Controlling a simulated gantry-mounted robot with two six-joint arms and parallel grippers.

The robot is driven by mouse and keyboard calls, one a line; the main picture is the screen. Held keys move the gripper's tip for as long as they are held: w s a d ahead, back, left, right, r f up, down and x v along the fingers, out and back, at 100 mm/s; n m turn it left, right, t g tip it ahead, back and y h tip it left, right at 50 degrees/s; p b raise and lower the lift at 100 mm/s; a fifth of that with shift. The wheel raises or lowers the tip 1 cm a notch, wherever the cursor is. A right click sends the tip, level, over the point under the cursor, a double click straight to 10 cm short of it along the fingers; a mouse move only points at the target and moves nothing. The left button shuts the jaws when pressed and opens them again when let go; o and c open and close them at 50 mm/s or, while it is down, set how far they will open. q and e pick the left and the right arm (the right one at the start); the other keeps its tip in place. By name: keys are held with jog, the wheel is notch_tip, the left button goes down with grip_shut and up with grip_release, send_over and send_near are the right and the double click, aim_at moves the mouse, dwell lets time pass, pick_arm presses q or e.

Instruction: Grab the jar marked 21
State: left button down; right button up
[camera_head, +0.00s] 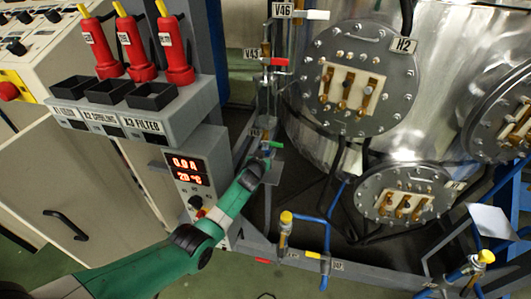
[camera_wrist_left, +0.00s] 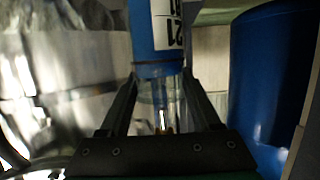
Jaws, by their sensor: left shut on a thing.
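The jar marked 21 (camera_wrist_left: 144,45) shows in the left wrist view as a blue cylinder with a white label bearing "21" and a clear part below it. The fingers of my left gripper (camera_wrist_left: 160,84) stand on both sides of the clear part and are shut on the jar. In the head view my green left arm reaches up from the bottom left, and my left gripper (camera_head: 265,155) is at the pipework beside the metal tank. I cannot make out the jar there. My right gripper is in neither view.
The steel tank (camera_head: 440,60) with round flanges, such as H2 (camera_head: 358,80), fills the right. Valves V46 (camera_head: 311,14) and V43 (camera_head: 274,61) are just above my gripper. A panel with a red display (camera_head: 187,170) and red bottles (camera_head: 135,48) stand left. A blue cylinder (camera_wrist_left: 265,80) is at right in the wrist view.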

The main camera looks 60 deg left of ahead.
pick_arm(q)
jog(key=shift+s+d+r, duration=0.15)
jog(key=shift+s+d, duration=0.1)
jog(key=s+d+p, duration=0.7)
jog(key=s+d, duration=0.4)
jog(key=d, duration=0.1)
jog(key=shift+s+d, duration=0.25)
jog(key=shift+s, duration=0.1)
